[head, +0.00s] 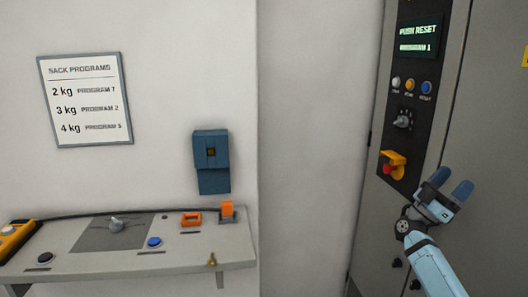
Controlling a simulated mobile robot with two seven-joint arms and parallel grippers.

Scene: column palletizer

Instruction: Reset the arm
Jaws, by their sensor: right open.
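A dark control panel (409,60) is on the grey cabinet at the right. Its screen (418,38) reads "PUSH RESET" and "PROGRAM 1". Below the screen is a row of white, orange and blue buttons; the blue button (427,88) at the right end appears labelled reset. A rotary knob (403,120) is under the row, and a red-and-yellow switch (393,165) is lower down. My right gripper (450,184) is open and empty, to the right of and below the panel's controls, apart from the buttons. My left gripper is out of view.
A sign (86,99) lists sack programs by weight. A sloped grey desk (190,262) at the lower left carries a joystick (115,224), a blue button (153,242) and orange parts. A blue box (211,150) hangs on the wall. The space before the panel's buttons is clear.

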